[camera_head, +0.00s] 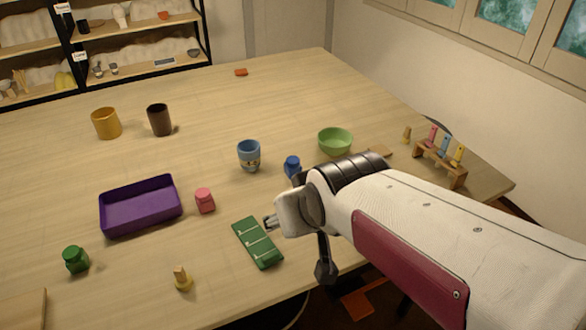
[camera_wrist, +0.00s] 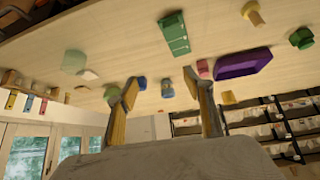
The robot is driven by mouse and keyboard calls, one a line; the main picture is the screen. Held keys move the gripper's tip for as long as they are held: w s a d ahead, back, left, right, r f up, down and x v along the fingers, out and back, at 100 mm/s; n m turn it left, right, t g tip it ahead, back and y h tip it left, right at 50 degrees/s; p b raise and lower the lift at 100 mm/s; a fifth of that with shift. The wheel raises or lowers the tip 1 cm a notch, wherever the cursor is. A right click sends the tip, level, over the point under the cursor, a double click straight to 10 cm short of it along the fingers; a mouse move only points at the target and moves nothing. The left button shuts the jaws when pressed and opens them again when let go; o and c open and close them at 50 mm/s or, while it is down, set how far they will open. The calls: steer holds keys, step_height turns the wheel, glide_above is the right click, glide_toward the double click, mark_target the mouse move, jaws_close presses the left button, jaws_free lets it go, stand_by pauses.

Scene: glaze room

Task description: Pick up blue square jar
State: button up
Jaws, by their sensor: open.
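The blue square jar (camera_head: 292,166) stands on the table just beyond my wrist in the head view, its lower part partly covered by my arm. In the wrist view, which is upside down, the blue jar (camera_wrist: 142,83) shows beside the tip of the left finger and is partly hidden by it. My gripper (camera_wrist: 163,82) is open, with two separated fingers and nothing between them that I can see held. In the head view my wrist hides most of the fingers.
Near the jar are a blue cup (camera_head: 249,156), a green bowl (camera_head: 335,141) and a green panel (camera_head: 258,242). A pink jar (camera_head: 205,201) and purple tray (camera_head: 140,223) stand left. A bottle rack (camera_head: 440,167) stands right. The far table is mostly clear.

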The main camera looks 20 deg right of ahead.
steer(key=w+d+f+t+h, duration=0.1)
steer(key=w+d+f, duration=0.15)
steer(key=w, duration=0.45)
steer(key=w+d+f+t, duration=0.2)
steer(key=w+d, duration=0.2)
steer(key=w, duration=0.3)
steer(key=m+t+h, duration=0.1)
steer(key=t, duration=0.1)
glide_toward(294, 163)
steer(key=w, duration=0.2)
steer(key=shift+w+f, duration=0.3)
steer(key=shift+w+d+f+m+t, duration=0.3)
steer(key=shift+w+d+f+t, duration=0.1)
steer(key=shift+d, duration=0.05)
steer(key=shift+x, duration=1.3)
steer(key=shift+w+f, duration=0.1)
steer(key=shift+f, duration=0.05)
steer(key=shift+f+x, duration=0.2)
steer(key=shift+x, duration=2.25)
